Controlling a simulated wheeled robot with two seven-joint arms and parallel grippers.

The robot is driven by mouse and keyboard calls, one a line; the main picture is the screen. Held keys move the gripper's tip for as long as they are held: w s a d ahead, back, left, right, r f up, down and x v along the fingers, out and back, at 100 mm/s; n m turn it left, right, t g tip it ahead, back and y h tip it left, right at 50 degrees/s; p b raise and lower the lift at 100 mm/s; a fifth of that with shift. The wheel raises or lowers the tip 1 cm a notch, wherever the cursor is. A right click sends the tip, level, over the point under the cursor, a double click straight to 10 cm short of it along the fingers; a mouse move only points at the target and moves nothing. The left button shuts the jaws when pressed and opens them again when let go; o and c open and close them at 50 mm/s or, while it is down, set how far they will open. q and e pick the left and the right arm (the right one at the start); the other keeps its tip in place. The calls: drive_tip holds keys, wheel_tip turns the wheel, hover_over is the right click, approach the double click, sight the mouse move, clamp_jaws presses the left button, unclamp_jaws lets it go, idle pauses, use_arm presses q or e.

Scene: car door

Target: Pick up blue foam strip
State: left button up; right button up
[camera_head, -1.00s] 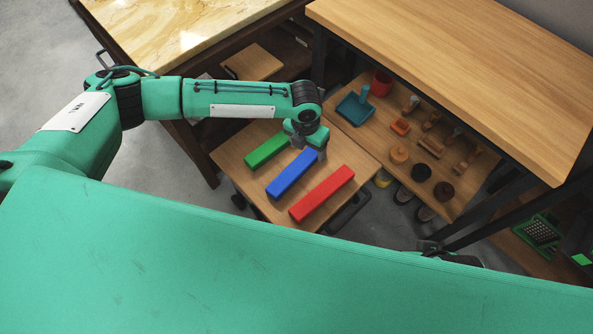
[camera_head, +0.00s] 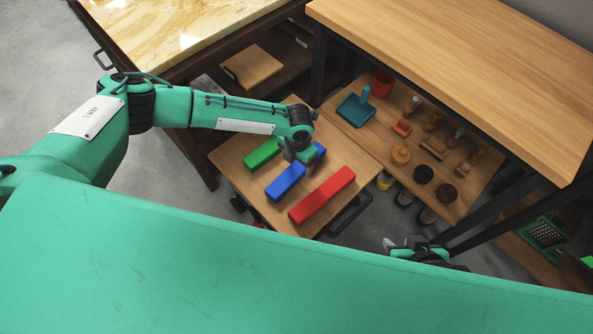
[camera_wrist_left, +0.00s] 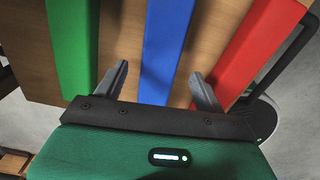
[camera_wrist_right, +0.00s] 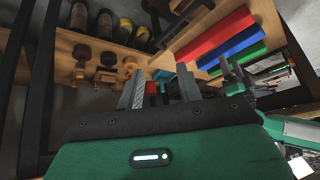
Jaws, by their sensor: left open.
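The blue foam strip (camera_head: 286,182) lies on a small wooden table between a green strip (camera_head: 263,152) and a red strip (camera_head: 322,195). My left gripper (camera_head: 298,158) is over the blue strip and hides its middle in the head view. In the left wrist view the left gripper (camera_wrist_left: 161,82) is open, with the blue strip (camera_wrist_left: 167,45) running between its two fingers. The fingers look apart from the strip; their height above it is hard to tell. My right gripper (camera_wrist_right: 161,90) is open and empty, away from the strips.
The small wooden table (camera_head: 232,162) stands below a marble-topped bench (camera_head: 165,30) and a wooden workbench (camera_head: 470,70). A lower shelf (camera_head: 375,130) holds a teal dustpan-like item (camera_head: 356,108), a red cup (camera_head: 382,82) and stamps. A dark handle (camera_head: 350,215) projects beside the red strip.

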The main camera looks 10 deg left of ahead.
sight(297, 168)
use_arm(q)
wheel_tip(297, 168, down, 4)
drive_tip(key=shift+a+r, duration=0.1)
drive_tip(key=shift+r, duration=0.05)
drive_tip(key=shift+s, duration=0.1)
drive_tip(key=c, duration=1)
drive_tip(key=shift+c, duration=0.3)
drive_tip(key=shift+r, duration=0.1)
